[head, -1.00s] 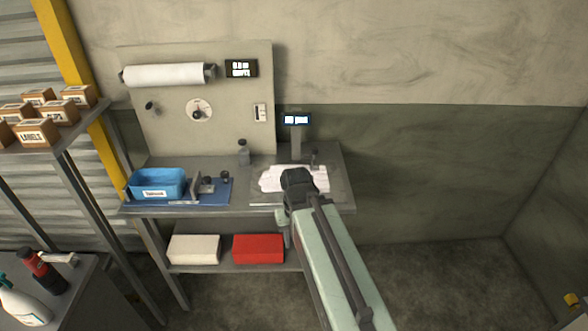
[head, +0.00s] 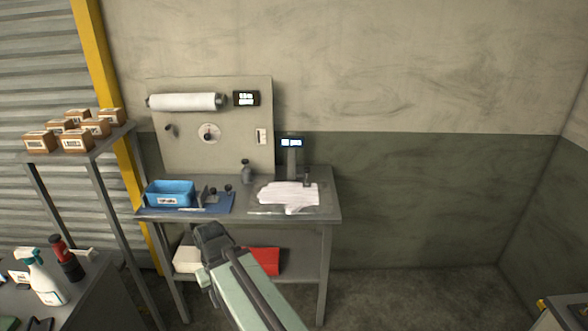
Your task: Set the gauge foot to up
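A small grey gauge-like device with dark knobs (head: 210,193) stands on a blue mat (head: 222,207) on the workbench, right of a blue bin. It is too small to tell whether its foot is up or down. The dark end of my arm with my gripper (head: 211,236) shows below the front edge of the bench, in front of the mat and apart from the device in the picture. The fingers cannot be made out, so open or shut is unclear.
A blue bin (head: 170,192) stands left of the device. A white glove (head: 289,194) lies on a plate at right, before a small display (head: 291,142). A board (head: 210,110) with a roll and dial stands behind. A shelf with small boxes (head: 77,140) is at left.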

